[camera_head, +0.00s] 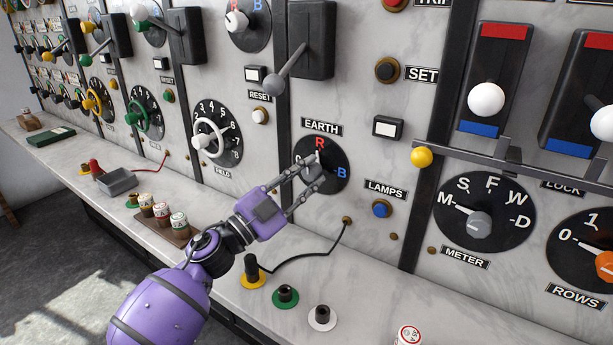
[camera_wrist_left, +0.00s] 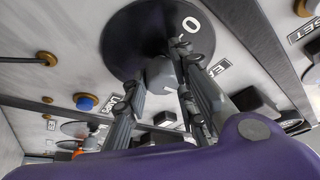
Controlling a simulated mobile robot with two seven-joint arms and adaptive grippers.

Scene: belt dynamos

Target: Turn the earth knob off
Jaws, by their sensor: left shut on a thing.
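The earth knob (camera_head: 312,171) is grey and sits on a round black dial (camera_head: 337,181) under the EARTH label (camera_head: 321,127). The dial has a red R at the top, a blue B at the right and a 0 at the left. A short white line shows just below the R, but the fingers hide much of the knob, so its exact pointing is unclear. My left gripper (camera_head: 309,173) is shut on the knob, one finger on each side. In the left wrist view the knob (camera_wrist_left: 160,76) is between the fingers, with the dial (camera_wrist_left: 150,30) behind. My right gripper is out of view.
A grey-handled lever (camera_head: 289,73) juts out above the dial. A blue LAMPS button (camera_head: 381,208) and the METER dial (camera_head: 482,214) are to the right. Below, on the ledge, are a plugged black cable (camera_head: 311,256), a green socket (camera_head: 285,296) and a white socket (camera_head: 322,317).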

